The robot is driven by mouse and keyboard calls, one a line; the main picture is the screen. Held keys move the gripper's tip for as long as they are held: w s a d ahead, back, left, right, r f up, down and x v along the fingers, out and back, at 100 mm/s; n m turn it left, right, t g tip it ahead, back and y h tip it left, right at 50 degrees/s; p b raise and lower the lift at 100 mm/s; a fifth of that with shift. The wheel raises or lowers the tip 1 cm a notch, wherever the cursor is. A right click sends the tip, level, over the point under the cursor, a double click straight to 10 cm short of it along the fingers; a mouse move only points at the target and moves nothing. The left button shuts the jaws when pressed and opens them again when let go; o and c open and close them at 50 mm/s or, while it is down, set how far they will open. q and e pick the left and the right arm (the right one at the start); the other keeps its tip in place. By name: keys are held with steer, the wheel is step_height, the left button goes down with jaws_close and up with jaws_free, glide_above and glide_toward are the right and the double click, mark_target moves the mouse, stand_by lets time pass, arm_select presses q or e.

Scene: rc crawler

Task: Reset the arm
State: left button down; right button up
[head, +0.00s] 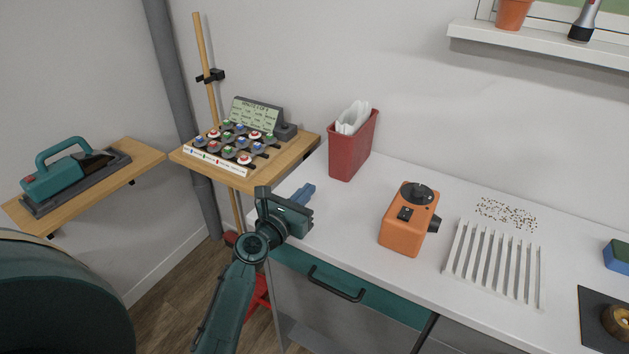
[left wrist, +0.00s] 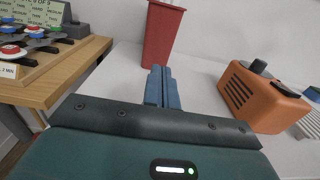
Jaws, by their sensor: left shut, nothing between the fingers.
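My left arm comes up from the bottom of the head view, with its gripper (head: 305,194) over the left front corner of the white counter. Its two blue fingers are shut together with nothing between them. In the left wrist view the shut fingers (left wrist: 161,88) point across the counter toward the base of the red bin. My right gripper is not in view.
A red bin (head: 350,152) with white paper and an orange device (head: 405,228) stand on the counter (head: 345,210). A white slatted rack (head: 492,264) lies to the right. A wooden stand (head: 300,150) holds a button board (head: 232,148). A teal tool (head: 62,172) sits on the left shelf.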

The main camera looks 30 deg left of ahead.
arm_select(q)
steer(key=shift+s, duration=0.3)
steer(key=s+d+f+m+g+h, duration=0.1)
steer(key=s+d+m, duration=0.1)
steer(key=m, duration=0.3)
steer(key=s+d+f+m+g+h, duration=0.1)
steer(key=s+d+m+g, duration=0.1)
steer(key=m, duration=0.3)
steer(key=s+d+f+m+g+h, duration=0.2)
steer(key=s+d+m, duration=0.1)
steer(key=m, duration=0.1)
steer(key=shift+s+d+m, duration=0.3)
steer(key=shift+s+m, duration=0.1)
steer(key=s+f+m+g+y, duration=0.25)
steer(key=s+m+g, duration=0.25)
steer(key=s+m, duration=0.65)
steer(key=s+f+m+g+y, duration=0.2)
steer(key=s+m+g+y, duration=0.15)
steer(key=s+m, duration=0.75)
steer(key=w+d+f+t+h, duration=0.3)
steer(key=w+d+f+t, duration=0.2)
steer(key=d+f+t, duration=0.1)
steer(key=shift+f+m+h, duration=0.25)
steer(key=shift+m+h, duration=0.1)
steer(key=shift+h, duration=0.05)
